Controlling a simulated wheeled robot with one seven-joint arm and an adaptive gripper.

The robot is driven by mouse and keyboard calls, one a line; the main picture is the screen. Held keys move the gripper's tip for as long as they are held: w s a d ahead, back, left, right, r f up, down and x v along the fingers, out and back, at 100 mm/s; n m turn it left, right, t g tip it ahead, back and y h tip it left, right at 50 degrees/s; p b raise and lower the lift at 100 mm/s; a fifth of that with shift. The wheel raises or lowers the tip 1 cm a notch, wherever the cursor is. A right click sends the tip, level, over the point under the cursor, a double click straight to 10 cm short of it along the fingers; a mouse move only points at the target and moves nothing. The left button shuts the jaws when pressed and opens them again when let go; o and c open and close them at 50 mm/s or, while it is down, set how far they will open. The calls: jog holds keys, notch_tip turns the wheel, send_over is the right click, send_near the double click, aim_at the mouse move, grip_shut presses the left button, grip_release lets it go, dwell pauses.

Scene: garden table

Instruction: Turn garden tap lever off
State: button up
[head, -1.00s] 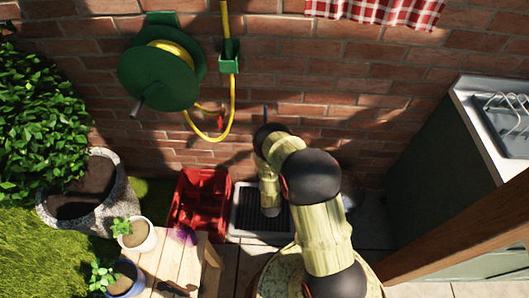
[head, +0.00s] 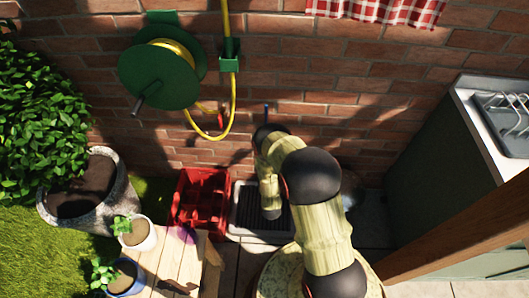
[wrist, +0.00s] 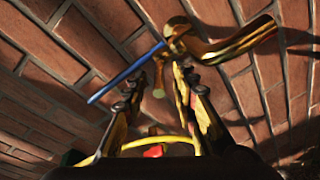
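The garden tap (wrist: 215,45) is brass and fixed to the brick wall in the wrist view. Its long blue lever (wrist: 125,73) slants down to the left from the tap's top. In the head view only the upright blue tip of the lever (head: 266,111) shows above my arm. My gripper (wrist: 162,82) is open, with its two fingers apart just below the tap. The lever passes close to the left fingertip; I cannot tell whether they touch. The right fingertip is near the tap body. The head view hides the tap body and my gripper behind my arm.
A green hose reel (head: 160,72) and a yellow hose (head: 231,105) with a red fitting hang left of the tap. Below are a red crate (head: 201,200) and a grey drain tray (head: 244,212). A wooden table (head: 165,262) with pots stands front left, a cabinet (head: 432,170) right.

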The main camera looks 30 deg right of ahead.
jog(key=v, duration=1)
jog(key=shift+s, duration=0.1)
